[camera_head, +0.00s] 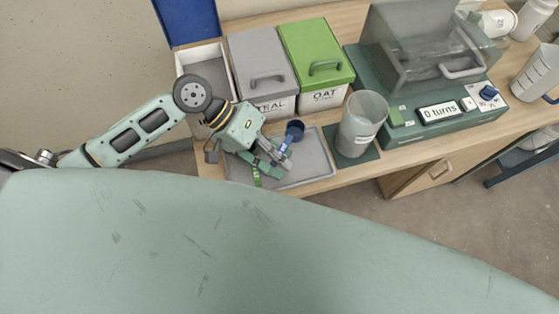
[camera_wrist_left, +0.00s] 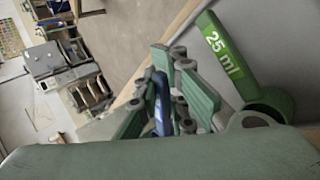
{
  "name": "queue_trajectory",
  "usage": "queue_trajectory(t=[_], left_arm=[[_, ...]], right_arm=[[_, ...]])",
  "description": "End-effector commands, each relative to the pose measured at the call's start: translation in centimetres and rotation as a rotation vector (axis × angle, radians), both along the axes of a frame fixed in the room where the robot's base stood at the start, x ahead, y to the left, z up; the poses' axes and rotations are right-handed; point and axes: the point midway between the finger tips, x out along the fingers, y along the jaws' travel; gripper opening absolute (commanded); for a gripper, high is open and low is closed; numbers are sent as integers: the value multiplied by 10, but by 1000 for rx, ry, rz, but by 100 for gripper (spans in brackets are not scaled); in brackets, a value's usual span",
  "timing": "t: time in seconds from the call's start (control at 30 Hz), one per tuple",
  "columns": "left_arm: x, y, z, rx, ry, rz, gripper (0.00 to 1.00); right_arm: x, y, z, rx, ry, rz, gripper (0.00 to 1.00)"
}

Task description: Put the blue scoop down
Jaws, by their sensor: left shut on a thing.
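My left gripper (camera_head: 276,160) is shut on the blue scoop (camera_head: 295,130) by its handle, over the grey tray (camera_head: 317,173). The scoop's blue bowl points up and away from the fingers. I cannot tell whether the scoop touches the tray. In the left wrist view the blue handle (camera_wrist_left: 161,103) lies between the finger pads, and the bowl is hidden. A green scoop (camera_wrist_left: 222,50) marked 25 ml lies beside the gripper; it shows partly in the head view (camera_head: 257,178), mostly covered by my gripper. My right gripper is not in view.
A bin with an open blue lid (camera_head: 190,18), a closed grey TEAL bin (camera_head: 262,60) and a closed green OAT bin (camera_head: 316,50) stand behind the tray. A clear cup (camera_head: 360,125) stands right of it, near a machine reading 0 turns (camera_head: 440,112).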

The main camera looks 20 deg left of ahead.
Motion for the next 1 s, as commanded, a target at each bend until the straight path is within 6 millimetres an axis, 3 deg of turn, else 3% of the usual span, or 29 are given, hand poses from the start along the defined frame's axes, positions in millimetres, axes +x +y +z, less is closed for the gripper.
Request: queue_trajectory(t=[0.13,0.87,0.9,1.0], left_arm=[[0,0,-20,-1,2,2,0],[0,0,-33,0,0,1,0],[0,0,-33,1,1,1,8],[0,0,-33,1,1,1,17]], right_arm=[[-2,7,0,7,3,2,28],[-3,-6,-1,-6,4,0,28],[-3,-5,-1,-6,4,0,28],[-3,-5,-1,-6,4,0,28]])
